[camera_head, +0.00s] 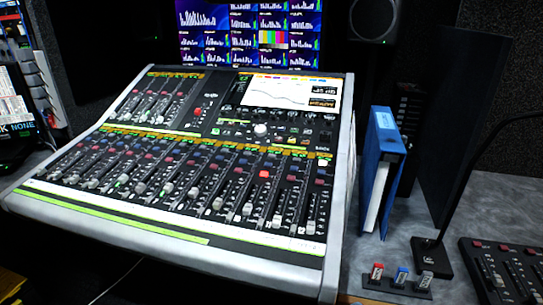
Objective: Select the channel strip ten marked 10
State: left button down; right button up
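The mixing console (180,236) fills the left and middle of the head view, with its front edge toward me. A long row of channel strips (200,180) runs across its lower half, each with a fader and small buttons. The number markings are too small to read, so I cannot tell which strip is marked 10. One red button (264,173) is brightly lit on a strip right of the middle. A shorter fader bank (155,100) is at the upper left. A lit screen (292,91) shows a curve at the upper right. Neither gripper is in view.
A blue binder (379,160) stands right of the console. Small red, blue and grey switches (400,275) sit in front of it. A thin lamp stand (432,258) and another fader panel (505,265) are at the right. Monitors (250,32) and a speaker (374,18) are behind.

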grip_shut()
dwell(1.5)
